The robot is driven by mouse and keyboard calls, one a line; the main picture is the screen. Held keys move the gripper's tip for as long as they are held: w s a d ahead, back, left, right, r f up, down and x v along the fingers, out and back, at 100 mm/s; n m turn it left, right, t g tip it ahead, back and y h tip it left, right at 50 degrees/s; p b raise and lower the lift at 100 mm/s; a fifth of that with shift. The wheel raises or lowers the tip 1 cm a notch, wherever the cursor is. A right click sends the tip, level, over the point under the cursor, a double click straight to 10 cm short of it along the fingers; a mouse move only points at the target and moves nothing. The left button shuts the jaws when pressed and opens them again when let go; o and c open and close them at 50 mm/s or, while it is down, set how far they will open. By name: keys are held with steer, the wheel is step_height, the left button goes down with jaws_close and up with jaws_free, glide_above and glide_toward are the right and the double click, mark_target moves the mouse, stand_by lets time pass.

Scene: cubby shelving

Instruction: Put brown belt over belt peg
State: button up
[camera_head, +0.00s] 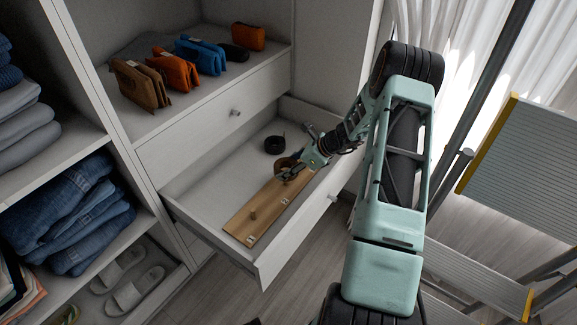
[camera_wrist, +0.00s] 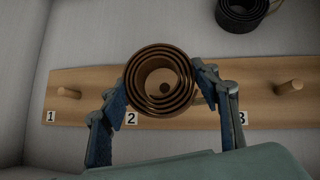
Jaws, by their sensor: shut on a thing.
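The brown belt (camera_wrist: 135,88) is a coiled ring, seen from above in the wrist view. My gripper (camera_wrist: 172,85) is shut on it, with one blue-padded finger on each side. In the head view the belt (camera_head: 283,163) is partly hidden by my gripper (camera_head: 291,170). Through the coil's open middle a round brown peg end (camera_wrist: 164,88) shows, near label 2. I cannot tell whether the coil is around this peg or still above it. The wooden peg board (camera_wrist: 265,112) lies in the open drawer, with bare pegs by label 1 (camera_wrist: 69,93) and label 3 (camera_wrist: 290,87).
A coiled black belt (camera_head: 275,145) lies in the drawer (camera_head: 200,186) behind the board. The drawer's walls surround the work area. Several folded wallets or pouches stand on the shelf above. A ladder (camera_head: 520,150) stands at the right.

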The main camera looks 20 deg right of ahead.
mark_target(289, 184)
steer(key=shift+f+b, duration=2)
steer(key=shift+f, duration=0.95)
steer(key=o, duration=1.3)
step_height(289, 184, up, 10)
steer(key=shift+r, duration=0.1)
